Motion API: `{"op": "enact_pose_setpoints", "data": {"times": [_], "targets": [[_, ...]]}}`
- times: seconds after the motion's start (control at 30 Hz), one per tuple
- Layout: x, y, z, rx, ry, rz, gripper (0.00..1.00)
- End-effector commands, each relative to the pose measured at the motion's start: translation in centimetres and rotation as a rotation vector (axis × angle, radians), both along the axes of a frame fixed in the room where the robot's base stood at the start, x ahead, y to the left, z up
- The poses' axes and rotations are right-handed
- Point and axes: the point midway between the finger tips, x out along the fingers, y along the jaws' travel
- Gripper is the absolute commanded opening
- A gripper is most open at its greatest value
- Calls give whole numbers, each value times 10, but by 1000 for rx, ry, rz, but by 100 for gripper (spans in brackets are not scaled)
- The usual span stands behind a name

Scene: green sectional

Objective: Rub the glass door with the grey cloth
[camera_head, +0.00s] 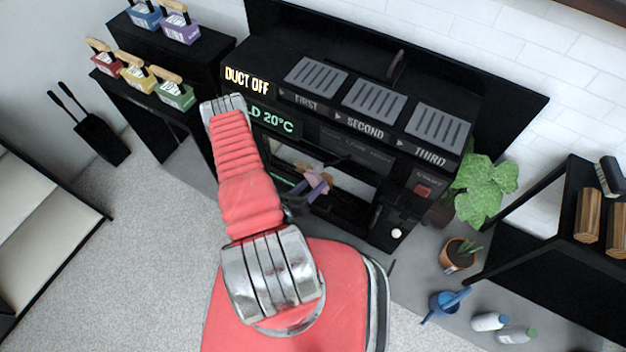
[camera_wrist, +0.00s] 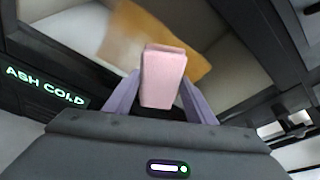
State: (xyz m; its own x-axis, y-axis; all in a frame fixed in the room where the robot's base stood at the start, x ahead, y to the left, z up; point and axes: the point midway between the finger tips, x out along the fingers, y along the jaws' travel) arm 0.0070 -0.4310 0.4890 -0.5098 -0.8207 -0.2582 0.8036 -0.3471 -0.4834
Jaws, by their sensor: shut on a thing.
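The glass door (camera_head: 352,190) is a pane in a dark frame on the front of the black stove. My gripper (camera_head: 318,188), with lavender fingers, is in front of this pane, partly behind my arm. In the wrist view my gripper (camera_wrist: 160,95) is shut on a pink block (camera_wrist: 163,78). A blurred tan patch (camera_wrist: 185,45) shows just beyond the block, against the pane. I cannot tell if the patch is joined to the block or lies on the glass. No clearly grey cloth shows in either view.
The black stove (camera_head: 395,85) has three slotted vents and lit signs. A plant (camera_head: 483,188), a small pot (camera_head: 459,254), a blue can (camera_head: 444,303) and bottles stand at right. Coloured boxes on black stands (camera_head: 187,42) are at left. Open floor lies at lower left.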

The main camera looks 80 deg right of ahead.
Motion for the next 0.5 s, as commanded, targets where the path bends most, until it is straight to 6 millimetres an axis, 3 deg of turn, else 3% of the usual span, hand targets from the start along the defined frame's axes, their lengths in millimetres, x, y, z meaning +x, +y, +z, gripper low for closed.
{"op": "enact_pose_setpoints", "data": {"times": [0.5], "targets": [[-29,9,0,-1,1,-3,32]]}}
